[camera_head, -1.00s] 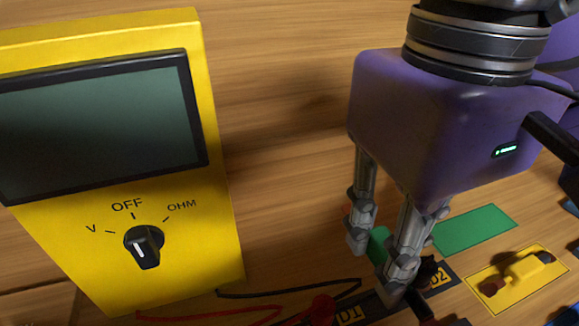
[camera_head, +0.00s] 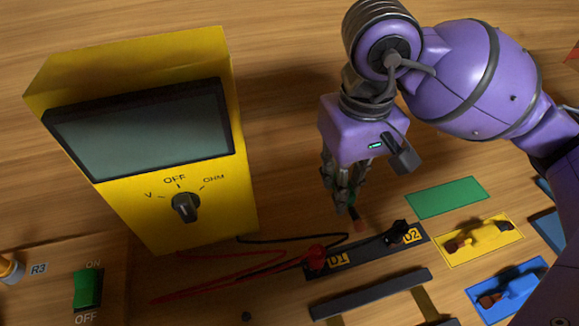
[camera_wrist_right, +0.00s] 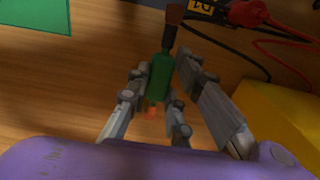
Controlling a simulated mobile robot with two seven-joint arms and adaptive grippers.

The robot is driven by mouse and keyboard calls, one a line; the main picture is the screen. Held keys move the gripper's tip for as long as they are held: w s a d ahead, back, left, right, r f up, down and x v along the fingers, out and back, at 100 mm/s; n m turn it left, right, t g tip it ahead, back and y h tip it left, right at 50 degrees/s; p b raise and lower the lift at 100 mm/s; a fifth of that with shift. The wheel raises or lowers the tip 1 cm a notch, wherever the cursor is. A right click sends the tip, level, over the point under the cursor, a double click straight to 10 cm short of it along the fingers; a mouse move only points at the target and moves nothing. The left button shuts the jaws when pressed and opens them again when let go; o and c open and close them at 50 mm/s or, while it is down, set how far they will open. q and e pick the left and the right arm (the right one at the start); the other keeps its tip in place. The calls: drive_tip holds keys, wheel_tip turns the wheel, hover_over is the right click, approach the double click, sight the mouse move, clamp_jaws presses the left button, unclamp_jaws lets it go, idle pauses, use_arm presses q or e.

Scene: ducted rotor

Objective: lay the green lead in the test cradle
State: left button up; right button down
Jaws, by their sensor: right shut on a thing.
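The green lead (camera_wrist_right: 160,78) is a short green body with a brown end and an orange-brown tip. My right gripper (camera_wrist_right: 152,100) is shut on its green middle. In the head view the gripper (camera_head: 345,205) hangs over bare wood, and the lead's brown end (camera_head: 359,225) shows below the fingers; the rest is mostly hidden. A dark strip marked D1 and D2 (camera_head: 370,250), apparently the test cradle, lies just in front, with a red clip (camera_head: 315,257) at D1 and a black clip (camera_head: 397,232) at D2. The lead appears clear of it. My left gripper is out of view.
A yellow meter (camera_head: 150,140) set to OFF stands at the left. Green (camera_head: 447,197), yellow (camera_head: 500,246) and blue (camera_head: 531,270) mats lie right; the latter two hold leads. A dark bar (camera_head: 370,293) lies in front. Red and black wires (camera_head: 225,280) cross the wood.

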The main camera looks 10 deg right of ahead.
drive_tip(key=f, duration=0.2)
drive_tip(key=w+f, duration=0.1)
drive_tip(key=shift+d+f, duration=0.1)
drive_tip(key=shift+f, duration=0.25)
drive_tip(key=shift+w+f, duration=0.1)
drive_tip(key=shift+f, duration=0.25)
drive_tip(key=shift+f+b, duration=0.25)
drive_tip(key=shift+b, duration=0.05)
drive_tip(key=c, duration=1.6)
unclamp_jaws()
drive_tip(key=shift+o, duration=0.2)
drive_tip(key=shift+r, duration=0.1)
